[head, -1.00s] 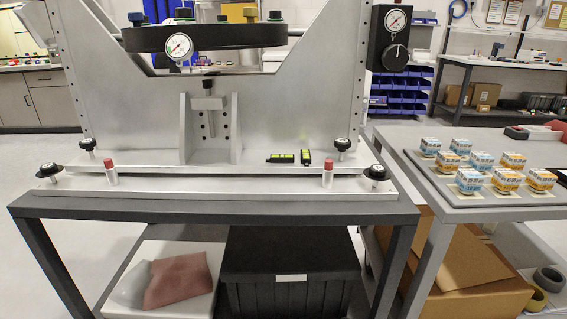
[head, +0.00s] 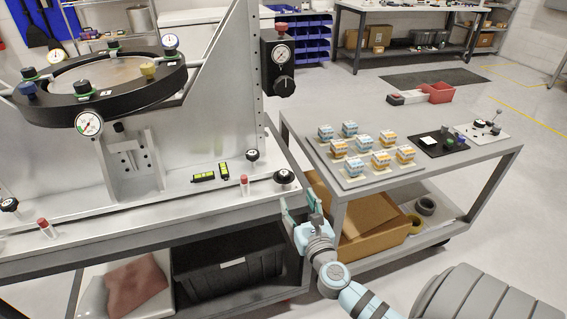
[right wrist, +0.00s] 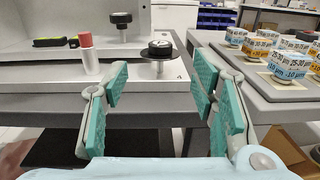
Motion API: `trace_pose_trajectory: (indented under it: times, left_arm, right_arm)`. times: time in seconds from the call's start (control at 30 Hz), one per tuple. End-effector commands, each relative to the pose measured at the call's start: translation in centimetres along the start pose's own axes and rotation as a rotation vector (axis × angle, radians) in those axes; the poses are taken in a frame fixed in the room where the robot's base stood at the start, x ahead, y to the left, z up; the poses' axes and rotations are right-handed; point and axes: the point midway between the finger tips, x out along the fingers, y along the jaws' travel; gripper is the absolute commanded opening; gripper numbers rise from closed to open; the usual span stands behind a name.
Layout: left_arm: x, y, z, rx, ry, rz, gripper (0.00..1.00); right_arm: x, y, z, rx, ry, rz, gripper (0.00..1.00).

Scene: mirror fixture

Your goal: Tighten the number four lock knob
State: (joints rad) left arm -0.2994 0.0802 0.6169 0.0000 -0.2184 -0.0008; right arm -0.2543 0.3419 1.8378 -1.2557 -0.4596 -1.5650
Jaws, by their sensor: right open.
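The number four lock knob (head: 284,177) is a black round knob with a white cap mark at the front right corner of the fixture's base plate. In the right wrist view the knob (right wrist: 160,50) stands upright on a metal stem, with a printed 4 beside it. My right gripper (head: 301,208) is open and empty, just in front of the table's right corner. In the right wrist view its teal finger pads (right wrist: 160,88) are spread to either side of the knob's line, with the knob beyond the tips and untouched. My left gripper is not in view.
A second black knob (head: 252,156) stands behind. A red-capped post (head: 244,184) and yellow-green levels (head: 204,177) are to its left. A gauge box (head: 281,68) hangs above.

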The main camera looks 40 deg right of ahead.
Motion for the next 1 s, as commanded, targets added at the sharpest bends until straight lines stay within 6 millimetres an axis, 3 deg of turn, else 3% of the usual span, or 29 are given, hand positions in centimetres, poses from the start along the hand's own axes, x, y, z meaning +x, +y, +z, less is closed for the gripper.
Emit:
trace_pose_trajectory:
  times: [0.3, 0.5, 0.83, 0.87, 1.0]
  left_arm:
    - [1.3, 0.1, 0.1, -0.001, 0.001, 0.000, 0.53]
    - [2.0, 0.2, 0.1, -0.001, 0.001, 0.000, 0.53]
    - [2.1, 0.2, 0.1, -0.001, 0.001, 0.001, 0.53]
    - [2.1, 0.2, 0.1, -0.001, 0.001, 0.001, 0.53]
    - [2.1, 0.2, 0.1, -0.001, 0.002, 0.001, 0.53]
  right_arm:
    - [8.7, -0.1, -0.6, 0.006, 0.001, -0.003, 0.53]
    - [12.2, -0.1, -0.7, 0.008, 0.004, -0.004, 0.53]
    - [13.0, -0.1, -0.6, 0.008, 0.005, -0.002, 0.53]
    - [13.0, -0.1, -0.6, 0.008, 0.005, -0.002, 0.51]
    - [13.0, -0.1, -0.6, 0.009, 0.005, -0.002, 0.28]
